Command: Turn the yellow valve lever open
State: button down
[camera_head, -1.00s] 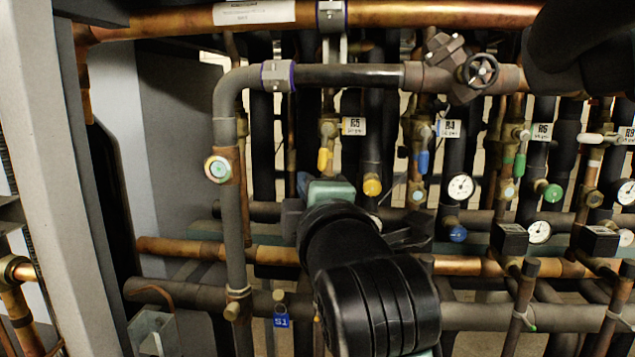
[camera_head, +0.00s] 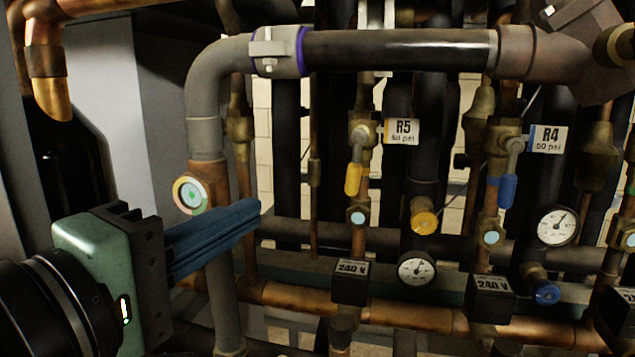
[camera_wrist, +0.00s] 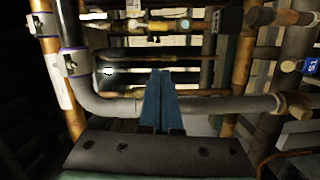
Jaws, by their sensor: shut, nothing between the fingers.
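The yellow valve lever (camera_head: 353,178) hangs down from a brass valve (camera_head: 362,135) beside the R5 tag (camera_head: 402,131) in the head view. My gripper (camera_head: 258,208) is at the lower left, its blue fingers together and empty, pointing right. In the picture the fingertips are left of and below the lever, apart from it, and overlap the grey vertical pipe (camera_head: 222,290). In the wrist view my gripper (camera_wrist: 161,73) points at the pipework. A small yellow part (camera_wrist: 183,25) shows near the top there; I cannot tell whether it is the lever.
A blue lever (camera_head: 507,190) hangs by the R4 tag (camera_head: 549,139) to the right. A round yellow cap (camera_head: 425,222) and a gauge (camera_head: 416,269) are close to the yellow lever. A thick elbowed pipe (camera_head: 390,50) crosses above. Black 240 V boxes (camera_head: 350,282) are below.

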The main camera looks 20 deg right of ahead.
aim_at(350, 186)
jog(key=w+d+p, duration=0.5)
jog(key=w+d, duration=0.1)
jog(key=d, duration=0.4)
jog(key=shift+w+d+f, duration=0.15)
jog(key=shift+d+f, duration=0.15)
jog(key=shift+s+d+p, duration=0.25)
jog(key=shift+d+p, duration=0.25)
jog(key=shift+d, duration=0.05)
jog(key=shift+s+d, duration=0.1)
